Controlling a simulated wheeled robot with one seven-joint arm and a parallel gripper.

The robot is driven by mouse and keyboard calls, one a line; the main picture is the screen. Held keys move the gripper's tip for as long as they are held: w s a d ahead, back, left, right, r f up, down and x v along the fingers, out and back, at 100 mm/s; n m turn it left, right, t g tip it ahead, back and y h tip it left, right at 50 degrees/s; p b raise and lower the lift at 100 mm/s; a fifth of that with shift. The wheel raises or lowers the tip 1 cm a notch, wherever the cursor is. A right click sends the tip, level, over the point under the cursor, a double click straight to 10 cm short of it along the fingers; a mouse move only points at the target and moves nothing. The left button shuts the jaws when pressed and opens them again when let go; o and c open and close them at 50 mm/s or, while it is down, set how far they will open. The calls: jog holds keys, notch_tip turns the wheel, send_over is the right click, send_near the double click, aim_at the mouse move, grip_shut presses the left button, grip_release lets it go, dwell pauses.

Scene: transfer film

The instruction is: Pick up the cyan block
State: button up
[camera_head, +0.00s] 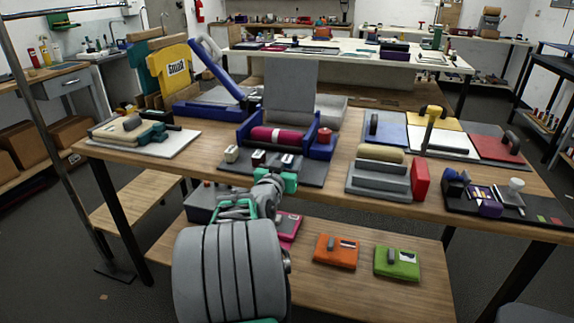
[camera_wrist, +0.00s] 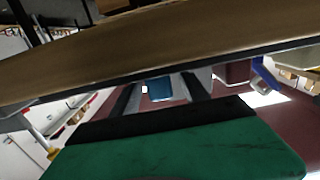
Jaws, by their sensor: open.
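I cannot make out a cyan block for certain in either view. A small blue thing (camera_wrist: 158,88) shows below the table edge in the wrist view; I cannot tell what it is. My arm reaches forward in the head view, and my gripper (camera_head: 272,182) is at its far end by the front edge of the workbench (camera_head: 330,190). It is open, and nothing shows between its fingers, which are small and partly hidden. A green and black part fills the bottom of the wrist view.
A grey board holds several small blocks (camera_head: 258,157) and a blue cradle with a magenta roll (camera_head: 277,137). A grey stepped fixture (camera_head: 381,172) stands to its right. Orange (camera_head: 336,251) and green (camera_head: 397,263) pouches lie on the lower shelf (camera_head: 370,297). The table edge (camera_wrist: 170,65) crosses the wrist view.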

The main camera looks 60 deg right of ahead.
jog(key=shift+c, duration=0.3)
grip_shut()
dwell(0.3)
